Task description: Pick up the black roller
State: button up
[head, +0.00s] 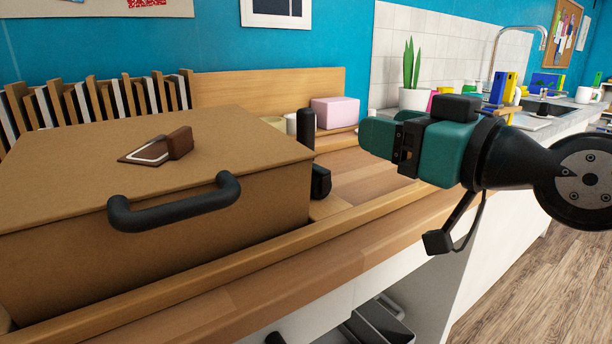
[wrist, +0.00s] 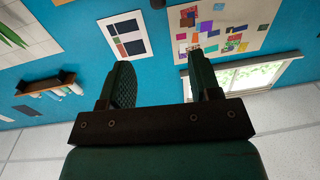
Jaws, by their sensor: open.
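A black upright cylinder (head: 305,130), which may be the black roller, stands just behind the right end of the brown box. Its lower part is hidden by the box. A second dark, rounded object (head: 320,181) shows below it beside the box; I cannot tell whether the two are one thing. My gripper (head: 378,134) is teal and black, raised above the counter to the right of the cylinder and apart from it. In the wrist view my gripper's two fingers (wrist: 162,82) are spread with nothing between them. No roller shows in that view.
The brown box (head: 60,250) with a black handle (head: 175,204) fills the left of the wooden counter. A brown-handled scraper (head: 165,148) lies on it. A pink block (head: 335,112) and a potted plant (head: 415,98) stand farther back. Bare wood (head: 375,180) lies below my gripper.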

aim_at(311, 110)
jog(key=p+x, duration=1.1)
jog(key=p, duration=0.1)
jog(key=shift+a+r, duration=0.1)
jog(key=shift+a, duration=0.05)
jog(key=p+x, duration=0.3)
jog(key=x, duration=0.1)
jog(key=shift+w+a+p, duration=0.3)
jog(key=shift+w, duration=0.25)
grip_shut()
